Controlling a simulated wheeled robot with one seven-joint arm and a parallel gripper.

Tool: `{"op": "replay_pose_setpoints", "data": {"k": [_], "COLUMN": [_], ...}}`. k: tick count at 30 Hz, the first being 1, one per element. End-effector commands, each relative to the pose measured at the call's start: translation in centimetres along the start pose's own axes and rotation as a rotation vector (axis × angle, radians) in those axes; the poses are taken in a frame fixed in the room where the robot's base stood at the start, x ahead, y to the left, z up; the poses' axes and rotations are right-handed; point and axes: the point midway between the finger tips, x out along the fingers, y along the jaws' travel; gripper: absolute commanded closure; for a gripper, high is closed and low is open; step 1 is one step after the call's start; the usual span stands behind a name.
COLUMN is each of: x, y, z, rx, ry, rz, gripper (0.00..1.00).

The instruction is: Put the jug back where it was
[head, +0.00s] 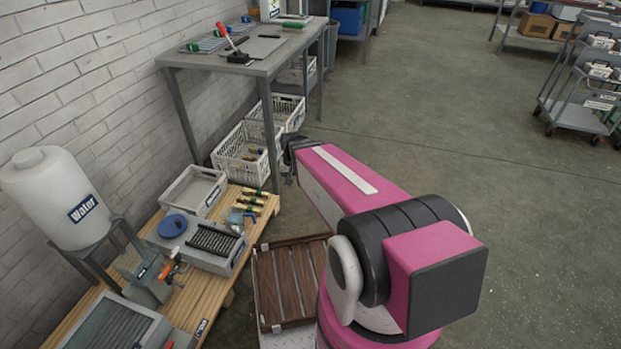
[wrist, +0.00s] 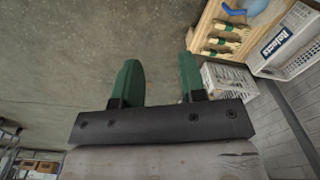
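No jug can be made out for certain in either view. A blue thing (wrist: 250,8) is cut off by the top edge of the wrist view, and I cannot tell whether it is the jug. In the wrist view my gripper (wrist: 160,62) has its two green fingers well apart, with only bare floor showing between them. In the head view the dark end of my arm (head: 292,152) is beside the bench leg and the white baskets; its fingers cannot be made out there.
A white water tank (head: 53,196) stands over a wooden pallet (head: 250,228) carrying a grey machine (head: 205,257), a white crate (head: 194,190) and wood-handled tools. A slatted brown tray (head: 288,283) lies beside my base. A metal bench (head: 262,65) stands behind. Open floor lies right.

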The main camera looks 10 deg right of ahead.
Motion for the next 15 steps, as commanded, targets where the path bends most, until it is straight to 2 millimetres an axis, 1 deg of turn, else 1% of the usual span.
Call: {"op": "replay_pose_setpoints", "data": {"k": [1,3,6,9,15], "x": [-2.1,-3.8,-5.2,-5.8,-5.8], "y": [2.2,4.0,5.7,6.4,6.4], "z": [2.3,3.8,5.1,5.5,5.4], "rx": [-0.027,-0.07,-0.111,-0.131,-0.136], "ry": [-0.001,-0.004,-0.01,-0.013,-0.014], "rz": [0.004,0.01,0.015,0.017,0.017], "gripper": [0.62,0.62,0.62,0.62,0.62]}}
